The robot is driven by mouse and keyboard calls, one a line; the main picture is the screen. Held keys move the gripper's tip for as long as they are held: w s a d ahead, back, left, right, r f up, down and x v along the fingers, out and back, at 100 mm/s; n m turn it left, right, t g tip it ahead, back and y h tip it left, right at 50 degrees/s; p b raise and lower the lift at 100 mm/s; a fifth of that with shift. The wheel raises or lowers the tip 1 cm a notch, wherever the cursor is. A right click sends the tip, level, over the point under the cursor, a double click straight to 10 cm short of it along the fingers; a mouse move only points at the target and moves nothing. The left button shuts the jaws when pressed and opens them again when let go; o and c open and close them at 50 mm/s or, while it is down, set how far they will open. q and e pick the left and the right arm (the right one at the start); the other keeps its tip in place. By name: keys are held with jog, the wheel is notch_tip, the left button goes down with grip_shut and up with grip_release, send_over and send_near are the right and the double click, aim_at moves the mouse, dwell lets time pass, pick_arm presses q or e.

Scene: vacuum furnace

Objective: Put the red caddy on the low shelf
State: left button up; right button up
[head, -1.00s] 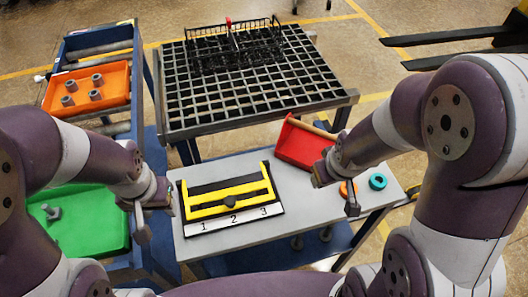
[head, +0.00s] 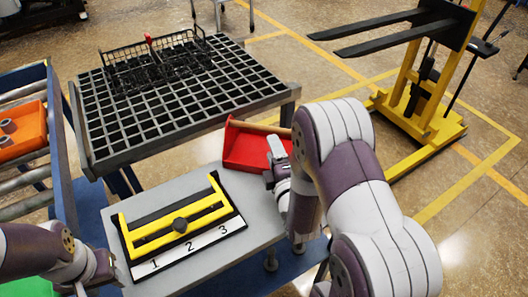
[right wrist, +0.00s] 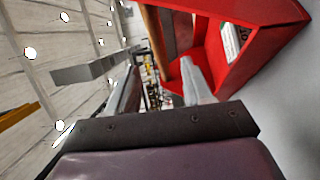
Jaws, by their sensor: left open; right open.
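The red caddy (head: 245,150) with a tan handle bar stands on the far right corner of the grey cart top (head: 265,205). My right gripper (head: 272,163) is open at the caddy's right end. In the right wrist view the red caddy (right wrist: 265,22) fills the upper right, and its handle bar (right wrist: 154,35) lies ahead of the open fingers (right wrist: 155,78); I cannot tell whether they touch it. A blue lower shelf (head: 240,272) shows under the cart top, partly hidden. My left gripper (head: 88,287) is open at the lower left, away from the caddy.
A yellow and black fixture (head: 178,225) with numbers 1 to 3 sits on the cart top. Behind is a black grid table (head: 180,110) with wire baskets (head: 155,62). An orange bin (head: 22,135) is at left. A yellow fork stacker (head: 420,110) stands at right, with open floor around it.

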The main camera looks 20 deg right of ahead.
aim_at(265, 131)
jog(key=w, duration=0.3)
jog(key=w+d+p, duration=0.1)
jog(key=w, duration=0.6)
jog(key=shift+w+d, duration=0.2)
jog(key=shift+w, duration=0.15)
jog(key=shift+s+r, duration=0.1)
grip_shut()
dwell(0.6)
jog(key=shift+r, duration=0.1)
